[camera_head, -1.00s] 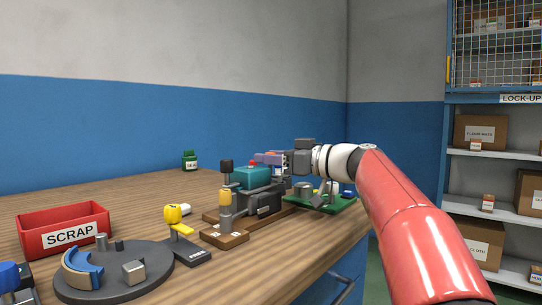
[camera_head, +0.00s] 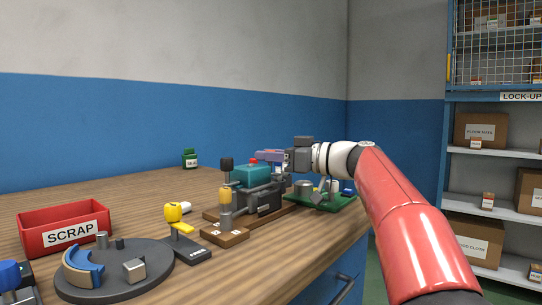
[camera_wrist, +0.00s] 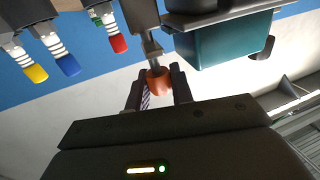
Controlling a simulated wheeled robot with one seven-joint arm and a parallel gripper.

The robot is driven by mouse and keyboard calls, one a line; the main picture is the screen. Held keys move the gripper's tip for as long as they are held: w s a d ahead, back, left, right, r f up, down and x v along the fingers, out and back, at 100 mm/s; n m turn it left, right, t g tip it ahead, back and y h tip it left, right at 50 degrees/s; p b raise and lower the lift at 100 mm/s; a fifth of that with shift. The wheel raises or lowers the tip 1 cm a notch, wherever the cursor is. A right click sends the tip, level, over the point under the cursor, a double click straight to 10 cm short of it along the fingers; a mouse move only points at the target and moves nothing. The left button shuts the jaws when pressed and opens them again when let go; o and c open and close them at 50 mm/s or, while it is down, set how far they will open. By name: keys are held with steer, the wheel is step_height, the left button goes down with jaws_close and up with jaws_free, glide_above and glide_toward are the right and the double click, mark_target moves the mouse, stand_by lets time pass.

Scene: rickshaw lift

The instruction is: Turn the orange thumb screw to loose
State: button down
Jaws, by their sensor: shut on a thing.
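The orange thumb screw (camera_wrist: 158,80) shows in the wrist view at the end of a grey metal shank. My gripper (camera_wrist: 158,88) has its two dark fingers on either side of the screw and is shut on it. In the head view my gripper (camera_head: 284,160) is at the fixture behind the teal block (camera_head: 258,175). The screw itself cannot be made out there. The teal block also shows in the wrist view (camera_wrist: 225,45), right of the screw. How far the screw is turned cannot be told.
Yellow (camera_wrist: 36,74), blue (camera_wrist: 69,65) and red (camera_wrist: 118,43) tips hang left of the screw in the wrist view. A green plate (camera_head: 335,201) lies beside the fixture. A round grey plate (camera_head: 115,270) and red scrap bin (camera_head: 62,228) stand at left.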

steer(key=c, duration=1.2)
jaws_free()
steer(key=shift+c, duration=0.2)
steer(key=v, duration=0.8)
steer(key=shift+b, duration=0.45)
steer(key=shift+w, duration=0.1)
